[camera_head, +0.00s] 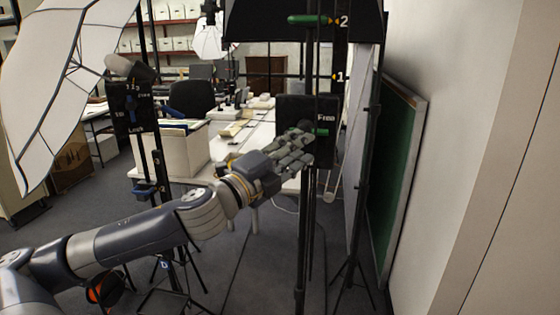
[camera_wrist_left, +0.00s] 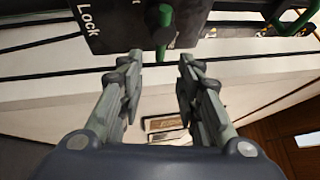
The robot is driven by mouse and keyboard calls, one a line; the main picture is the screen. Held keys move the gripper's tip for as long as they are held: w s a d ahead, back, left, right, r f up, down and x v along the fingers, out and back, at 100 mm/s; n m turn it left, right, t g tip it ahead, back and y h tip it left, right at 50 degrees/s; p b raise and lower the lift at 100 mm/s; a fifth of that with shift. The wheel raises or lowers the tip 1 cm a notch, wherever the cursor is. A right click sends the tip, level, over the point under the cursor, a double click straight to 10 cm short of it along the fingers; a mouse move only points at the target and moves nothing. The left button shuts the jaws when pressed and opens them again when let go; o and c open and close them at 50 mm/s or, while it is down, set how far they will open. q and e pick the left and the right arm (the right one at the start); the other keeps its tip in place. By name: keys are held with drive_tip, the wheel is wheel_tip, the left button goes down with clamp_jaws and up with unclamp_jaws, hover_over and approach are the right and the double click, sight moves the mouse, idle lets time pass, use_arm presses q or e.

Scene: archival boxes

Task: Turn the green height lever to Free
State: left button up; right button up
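The black lever panel (camera_head: 325,103) stands on the stand in front of me, with the word Free on its right side. The green height lever (camera_head: 322,131) shows only in part there, partly behind my gripper. In the left wrist view the green lever (camera_wrist_left: 163,22) sticks out from the panel (camera_wrist_left: 118,28), near the word Lock. My left gripper (camera_head: 306,148) is at the panel's lower edge. Its fingers (camera_wrist_left: 160,66) are open, with the lever just beyond and between the tips. Contact cannot be told. My right gripper is not in view.
A green handle (camera_head: 308,20) sits higher on the stand near the number 2. A second stand with a blue lever panel (camera_head: 130,105) is on the left, beside a white umbrella (camera_head: 62,75). A table (camera_head: 256,133) is behind; a wall (camera_head: 440,150) is close at right.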

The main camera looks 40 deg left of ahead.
use_arm(q)
drive_tip(key=shift+s+a+f, duration=0.1)
drive_tip(key=shift+s+f, duration=0.1)
drive_tip(key=shift+s, duration=1.05)
drive_tip(key=shift+s+a+f, duration=0.1)
drive_tip(key=shift+s+f, duration=0.1)
drive_tip(key=shift+s, duration=1.05)
